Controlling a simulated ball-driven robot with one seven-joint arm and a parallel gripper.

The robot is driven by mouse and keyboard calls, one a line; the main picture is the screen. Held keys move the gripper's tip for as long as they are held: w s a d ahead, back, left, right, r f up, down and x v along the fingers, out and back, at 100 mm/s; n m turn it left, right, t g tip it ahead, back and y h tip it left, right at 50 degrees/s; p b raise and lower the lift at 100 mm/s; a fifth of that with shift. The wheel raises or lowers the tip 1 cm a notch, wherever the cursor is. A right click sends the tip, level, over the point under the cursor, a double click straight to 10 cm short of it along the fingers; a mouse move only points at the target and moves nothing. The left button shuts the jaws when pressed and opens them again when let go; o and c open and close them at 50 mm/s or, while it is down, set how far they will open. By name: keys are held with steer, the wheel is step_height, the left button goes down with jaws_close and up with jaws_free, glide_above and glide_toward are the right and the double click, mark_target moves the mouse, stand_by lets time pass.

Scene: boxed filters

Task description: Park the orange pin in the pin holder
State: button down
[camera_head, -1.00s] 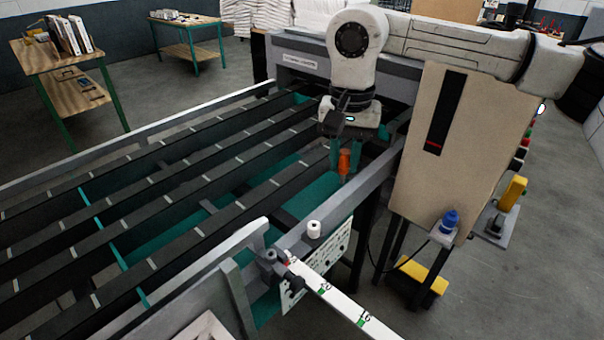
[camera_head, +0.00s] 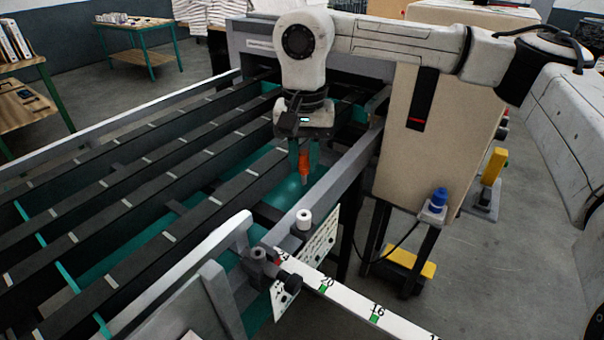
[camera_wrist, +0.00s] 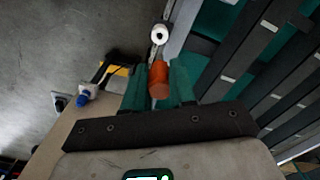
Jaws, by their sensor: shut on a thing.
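The orange pin (camera_head: 304,166) is upright between the teal fingers of my gripper (camera_head: 305,158), which are shut on it. It hangs above the side rail of the slatted machine, clear of anything below. In the wrist view the pin (camera_wrist: 159,80) sits between both fingers (camera_wrist: 160,86). A white round piece with a dark hole, which looks like the pin holder (camera_head: 303,219), stands on the rail, nearer the camera than the pin. The holder also shows in the wrist view (camera_wrist: 160,34), beyond the pin and apart from it.
A white numbered scale bar (camera_head: 350,305) and a black knob (camera_head: 292,283) are at the rail's near end. A beige cabinet (camera_head: 410,165) stands right of the rail, with a blue knob (camera_head: 438,200) on a bracket. Dark slats (camera_head: 160,210) fill the left.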

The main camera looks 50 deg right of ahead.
steer(key=shift+f, duration=0.5)
steer(key=shift+b, duration=0.4)
steer(key=shift+f+b, duration=2.15)
steer(key=shift+f, duration=0.75)
steer(key=shift+f+b, duration=2.1)
steer(key=shift+f, duration=0.15)
steer(key=c, duration=0.8)
jaws_free()
steer(key=shift+c, duration=0.2)
step_height(320, 180, up, 11)
steer(key=shift+f, duration=0.1)
